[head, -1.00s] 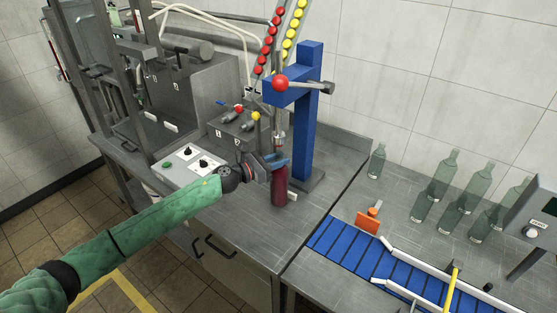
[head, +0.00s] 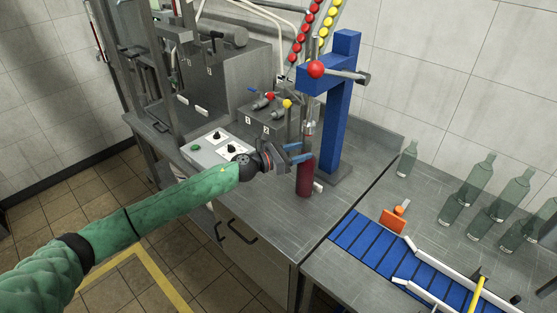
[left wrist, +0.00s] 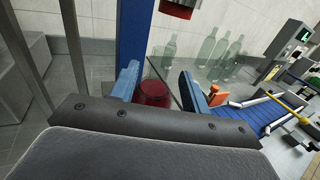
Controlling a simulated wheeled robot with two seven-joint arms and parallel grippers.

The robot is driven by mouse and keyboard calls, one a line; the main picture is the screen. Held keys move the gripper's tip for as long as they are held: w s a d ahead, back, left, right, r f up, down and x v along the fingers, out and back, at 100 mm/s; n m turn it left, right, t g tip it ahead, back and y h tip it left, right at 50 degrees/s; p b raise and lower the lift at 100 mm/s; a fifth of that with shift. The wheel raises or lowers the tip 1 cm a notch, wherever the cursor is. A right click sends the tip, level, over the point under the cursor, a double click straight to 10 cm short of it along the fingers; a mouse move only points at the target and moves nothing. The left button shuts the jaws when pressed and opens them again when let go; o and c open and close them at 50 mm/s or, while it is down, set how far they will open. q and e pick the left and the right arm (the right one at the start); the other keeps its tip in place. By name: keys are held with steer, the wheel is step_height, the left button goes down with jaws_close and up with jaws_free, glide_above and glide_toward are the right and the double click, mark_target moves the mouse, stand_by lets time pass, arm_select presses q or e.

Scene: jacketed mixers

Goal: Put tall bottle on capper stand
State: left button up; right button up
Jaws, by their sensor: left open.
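The tall bottle (head: 304,180) is dark red and stands upright at the blue capper (head: 338,110), below its capping head (head: 310,128). My left gripper (head: 300,153) is open, with its blue fingers overlapping the upper part of the bottle in the head view. In the left wrist view the dark red bottle (left wrist: 153,93) shows between the two spread fingers of the left gripper (left wrist: 165,88), apart from both. The capping head (left wrist: 178,6) is above it. The stand under the bottle is mostly hidden. My right gripper is not in view.
A control box (head: 217,147) with knobs is left of the capper. Several clear green bottles (head: 473,182) stand at the right. A blue conveyor (head: 370,242) with an orange part (head: 393,219) runs along the front right. The steel counter (head: 262,215) in front is clear.

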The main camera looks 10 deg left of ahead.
arm_select(q)
steer(key=b+v, duration=0.3)
steer(key=v, duration=0.6)
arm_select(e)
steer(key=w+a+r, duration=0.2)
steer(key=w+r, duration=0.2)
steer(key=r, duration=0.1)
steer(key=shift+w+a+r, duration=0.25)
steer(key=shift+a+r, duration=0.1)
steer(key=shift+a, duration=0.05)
arm_select(q)
steer(key=shift+a, duration=0.1)
